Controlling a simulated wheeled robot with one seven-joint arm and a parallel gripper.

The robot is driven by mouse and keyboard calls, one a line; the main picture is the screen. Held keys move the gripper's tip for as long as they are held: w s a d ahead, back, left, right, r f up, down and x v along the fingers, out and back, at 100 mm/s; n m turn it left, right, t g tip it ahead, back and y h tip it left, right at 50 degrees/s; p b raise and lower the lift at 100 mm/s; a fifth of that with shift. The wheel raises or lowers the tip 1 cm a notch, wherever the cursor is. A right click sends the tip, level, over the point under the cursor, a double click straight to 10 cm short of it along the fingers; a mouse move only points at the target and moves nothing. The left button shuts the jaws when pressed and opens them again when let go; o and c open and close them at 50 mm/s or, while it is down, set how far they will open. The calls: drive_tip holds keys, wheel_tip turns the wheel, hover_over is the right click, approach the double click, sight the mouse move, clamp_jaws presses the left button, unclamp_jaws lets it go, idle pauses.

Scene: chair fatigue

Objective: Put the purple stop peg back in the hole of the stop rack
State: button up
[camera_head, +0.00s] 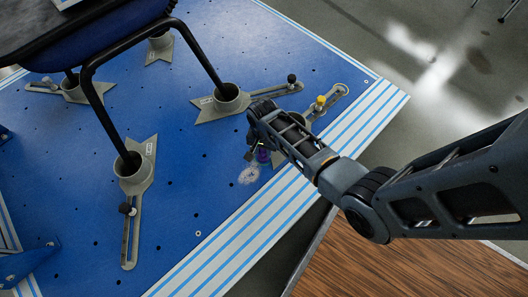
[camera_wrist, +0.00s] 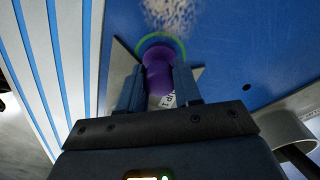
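The purple stop peg (camera_wrist: 157,70) sits between the two fingers of my gripper (camera_wrist: 158,88) in the wrist view, with both fingers against its sides. I cannot tell whether the peg touches the surface. I cannot clearly make out the stop rack or its hole; my arm covers part of that area.
A blue platform (camera_head: 195,165) with small holes carries chair legs in grey cups on slotted brackets (camera_head: 140,175). Several brackets have black-knobbed pegs. A yellow-knobbed peg (camera_head: 320,101) stands beyond my gripper. A wooden surface (camera_head: 400,265) lies at the lower right.

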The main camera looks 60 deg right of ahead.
drive_tip(key=c, duration=0.4)
drive_tip(key=shift+r, duration=0.2)
drive_tip(key=shift+r+p, duration=1.9)
drive_tip(key=shift+p, duration=0.45)
drive_tip(key=shift+r, duration=0.1)
drive_tip(key=shift+r+p, duration=1.9)
drive_tip(key=shift+p, duration=0.25)
